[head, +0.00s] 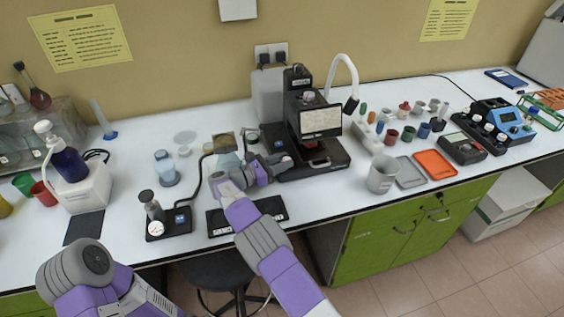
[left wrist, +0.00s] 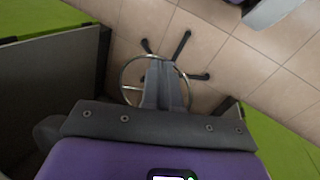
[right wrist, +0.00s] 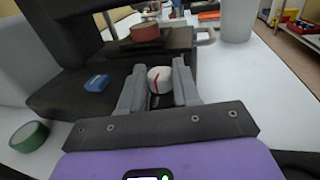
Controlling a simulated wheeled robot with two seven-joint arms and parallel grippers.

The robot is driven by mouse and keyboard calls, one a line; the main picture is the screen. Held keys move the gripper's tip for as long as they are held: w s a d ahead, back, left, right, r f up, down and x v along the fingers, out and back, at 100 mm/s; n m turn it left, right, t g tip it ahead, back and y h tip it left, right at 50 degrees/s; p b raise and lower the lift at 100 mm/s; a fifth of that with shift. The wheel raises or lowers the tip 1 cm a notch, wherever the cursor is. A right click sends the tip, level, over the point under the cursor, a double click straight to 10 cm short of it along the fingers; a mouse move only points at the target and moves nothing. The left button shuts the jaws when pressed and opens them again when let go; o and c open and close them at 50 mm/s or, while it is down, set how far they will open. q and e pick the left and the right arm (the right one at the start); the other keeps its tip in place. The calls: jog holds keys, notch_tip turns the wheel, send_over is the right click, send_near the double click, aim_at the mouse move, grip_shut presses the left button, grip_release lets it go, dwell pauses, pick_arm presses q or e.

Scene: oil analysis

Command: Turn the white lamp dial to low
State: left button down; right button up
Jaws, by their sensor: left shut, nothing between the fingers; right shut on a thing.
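The white lamp dial (right wrist: 160,79) with a red line on it shows between the fingers of my right gripper (right wrist: 158,85) in the right wrist view. The right gripper is shut on it. The red line stands nearly upright with a slight slant in that view. The dial sits at the base of the black microscope (head: 320,155). In the head view my right gripper (head: 273,166) reaches the left front of that base, and the fingers largely hide the dial. My left gripper (left wrist: 165,85) is shut and empty, over the floor and a stool in the left wrist view.
A green-rimmed cap (right wrist: 30,135) is at the left. A white beaker (head: 382,173) stands right of the microscope. A black plate (head: 248,216) lies under my right arm.

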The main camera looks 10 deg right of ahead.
jog(key=o, duration=1.1)
jog(key=shift+c, duration=0.2)
jog(key=shift+n+t, duration=0.4)
jog(key=shift+t, duration=0.1)
